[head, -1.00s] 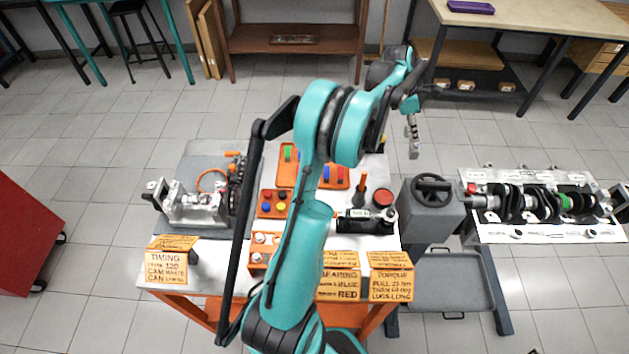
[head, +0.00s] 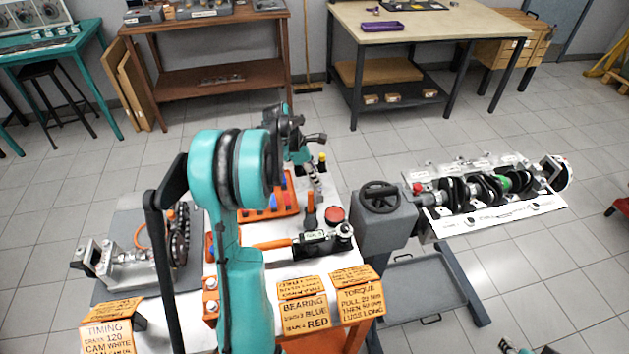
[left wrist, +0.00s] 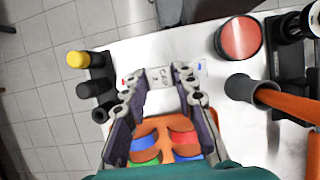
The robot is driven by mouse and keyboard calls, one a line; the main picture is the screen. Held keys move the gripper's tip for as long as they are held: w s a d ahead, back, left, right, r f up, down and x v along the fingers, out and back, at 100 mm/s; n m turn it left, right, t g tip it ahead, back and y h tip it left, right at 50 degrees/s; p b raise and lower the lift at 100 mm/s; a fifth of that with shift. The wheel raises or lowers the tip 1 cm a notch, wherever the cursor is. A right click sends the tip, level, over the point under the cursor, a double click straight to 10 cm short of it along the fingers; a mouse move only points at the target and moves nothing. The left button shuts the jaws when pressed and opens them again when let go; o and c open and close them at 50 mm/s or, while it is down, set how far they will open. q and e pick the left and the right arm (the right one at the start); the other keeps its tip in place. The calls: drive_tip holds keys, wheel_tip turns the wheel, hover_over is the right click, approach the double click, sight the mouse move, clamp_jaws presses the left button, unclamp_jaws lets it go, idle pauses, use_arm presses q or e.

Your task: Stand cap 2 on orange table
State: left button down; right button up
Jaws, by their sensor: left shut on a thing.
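My left gripper (head: 314,172) is over the far part of the orange table (head: 285,268), which has a white top and orange legs. In the left wrist view the left gripper (left wrist: 160,88) is shut on a small grey metal block (left wrist: 160,76) with dark lettering that appears to read CAP; its number is too small to read. I take this block as cap 2. It is over the white table top, beyond the orange tray; whether it touches the top is unclear. A dark and teal part at the bottom right edge of the head view may be my right gripper, mostly cut off.
An orange tray (left wrist: 163,125) with coloured pieces lies close to the gripper. A red round tin (left wrist: 240,38), a tool with an orange handle (left wrist: 285,100) and dark bottles (left wrist: 95,87) stand around it. A crankshaft (head: 480,190) lies in the engine block at right.

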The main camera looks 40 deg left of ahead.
use_arm(q)
drive_tip(key=shift+f, duration=0.7)
drive_tip(key=shift+f, duration=0.15)
drive_tip(key=c, duration=1.2)
unclamp_jaws()
